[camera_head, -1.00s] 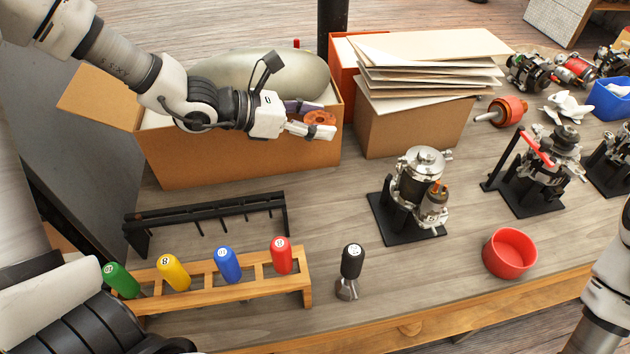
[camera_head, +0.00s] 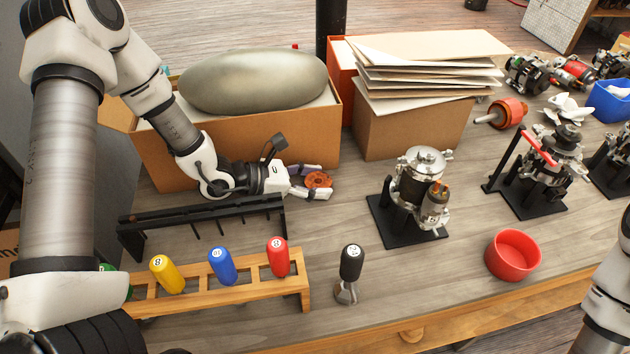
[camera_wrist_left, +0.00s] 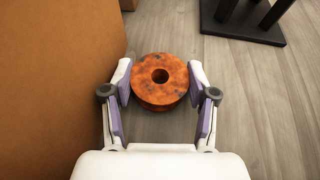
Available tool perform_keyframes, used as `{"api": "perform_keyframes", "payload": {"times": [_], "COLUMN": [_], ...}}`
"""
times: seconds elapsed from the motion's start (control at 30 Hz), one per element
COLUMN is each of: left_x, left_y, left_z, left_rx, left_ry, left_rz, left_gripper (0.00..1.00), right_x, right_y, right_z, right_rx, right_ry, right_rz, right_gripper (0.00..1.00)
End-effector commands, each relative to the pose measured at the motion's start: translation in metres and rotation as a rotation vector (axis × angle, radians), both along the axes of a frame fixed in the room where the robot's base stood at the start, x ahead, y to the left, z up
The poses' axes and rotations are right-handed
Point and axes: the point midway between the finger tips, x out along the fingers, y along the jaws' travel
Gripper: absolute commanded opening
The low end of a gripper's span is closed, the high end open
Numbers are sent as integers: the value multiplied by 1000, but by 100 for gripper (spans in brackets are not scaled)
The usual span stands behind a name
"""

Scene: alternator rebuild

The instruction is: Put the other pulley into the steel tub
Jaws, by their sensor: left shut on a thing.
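A rusty orange pulley (camera_head: 318,180) with a hole in its middle sits between the fingers of my left gripper (camera_head: 312,184). It also shows in the left wrist view (camera_wrist_left: 160,82), with a purple-padded finger at each side. My left gripper is shut on it, low in front of the open cardboard box. I cannot tell whether the pulley touches the table. No steel tub can be made out in these views. My right arm shows at the right edge, its gripper out of view.
The open cardboard box (camera_head: 240,140) holds a large grey-green rounded object (camera_head: 254,80). A black rack (camera_head: 200,222), a wooden rack (camera_head: 220,295) of coloured-handled tools and a black-handled tool (camera_head: 350,265) stand nearer. An alternator on a stand (camera_head: 420,190) and red bowl (camera_head: 513,255) are right.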

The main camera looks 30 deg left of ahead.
Motion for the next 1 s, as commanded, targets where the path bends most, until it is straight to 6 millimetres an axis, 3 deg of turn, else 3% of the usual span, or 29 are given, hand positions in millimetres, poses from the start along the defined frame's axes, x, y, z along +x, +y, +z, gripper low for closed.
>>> {"api": "perform_keyframes", "payload": {"times": [0.27, 0.3, 0.33, 0.67, 0.77, 1.0], "left_x": [0, 0, 0, 0, -4, -32], "left_y": [0, 0, 0, 0, 6, 35], "left_z": [-3, -3, -2, 1, 9, 32], "left_rx": [0, 0, 0, 0, -3, -6], "left_ry": [-1, 0, 0, 0, 0, 2], "left_rz": [1, 0, 0, 0, 4, 9], "left_gripper": [15, 61, 68, 68, 68, 68], "right_x": [0, 0, 0, 0, 0, 0], "right_y": [0, 0, 0, 0, 0, 0], "right_z": [-4, -4, -3, 0, 12, 60], "right_rx": [0, 0, 0, 0, 0, 0], "right_ry": [0, 0, 0, 0, 0, -1], "right_rz": [0, 0, 0, 0, 0, 0], "right_gripper": [40, 40, 40, 40, 40, 40]}}
